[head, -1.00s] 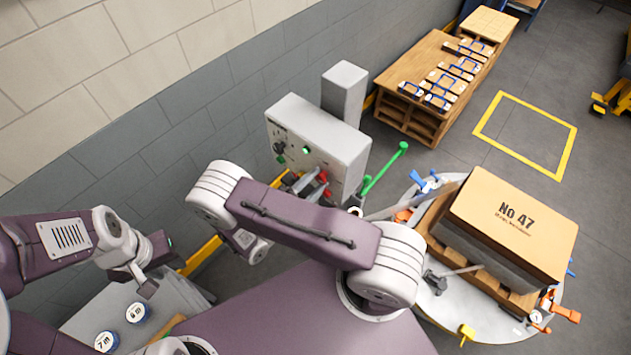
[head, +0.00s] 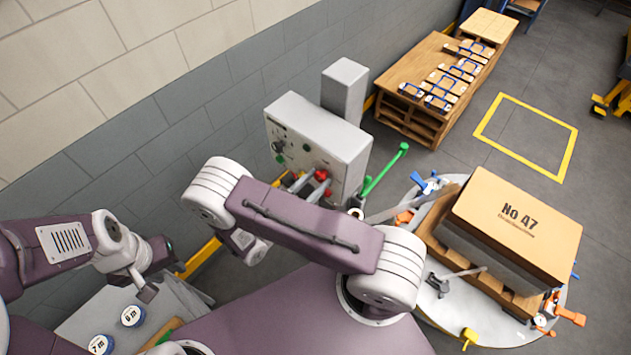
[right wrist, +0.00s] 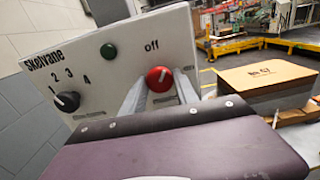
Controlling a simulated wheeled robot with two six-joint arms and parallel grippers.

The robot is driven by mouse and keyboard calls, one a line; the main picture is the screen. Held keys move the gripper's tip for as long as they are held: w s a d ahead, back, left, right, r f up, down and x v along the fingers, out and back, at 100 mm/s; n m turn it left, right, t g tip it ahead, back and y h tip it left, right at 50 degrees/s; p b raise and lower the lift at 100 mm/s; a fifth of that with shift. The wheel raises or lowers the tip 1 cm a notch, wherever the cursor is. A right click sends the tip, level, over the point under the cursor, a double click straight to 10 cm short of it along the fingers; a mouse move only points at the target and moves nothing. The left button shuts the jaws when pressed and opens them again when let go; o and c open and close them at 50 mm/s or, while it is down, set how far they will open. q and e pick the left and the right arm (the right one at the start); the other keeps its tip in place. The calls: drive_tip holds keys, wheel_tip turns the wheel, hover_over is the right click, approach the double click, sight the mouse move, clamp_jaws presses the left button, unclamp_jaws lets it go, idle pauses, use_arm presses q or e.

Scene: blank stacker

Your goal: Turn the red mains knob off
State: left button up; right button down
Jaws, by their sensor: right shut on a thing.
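The red mains knob (right wrist: 159,79) is on the pale control box (right wrist: 110,62), below the word "off", in the right wrist view. Its white mark points up and slightly right. My right gripper (right wrist: 160,92) has one grey finger on each side of the knob and is shut on it. In the head view, red parts of the knob (head: 321,174) show beside the fingers of my right gripper (head: 313,184). My left gripper (head: 153,273) hangs at the left, away from the box; its jaw opening is unclear.
The box also carries a black numbered dial (right wrist: 67,101) and a green button (right wrist: 108,50). A green-handled lever (head: 385,168) stands just right of the box. A round table (head: 500,330) bears a carton marked No 47 (head: 515,225). A wall is behind.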

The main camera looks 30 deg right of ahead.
drive_tip(key=n, duration=0.3)
drive_tip(key=shift+r+n, duration=0.15)
drive_tip(key=shift+n, duration=1.85)
drive_tip(key=c, duration=0.9)
unclamp_jaws()
drive_tip(key=shift+c, duration=0.2)
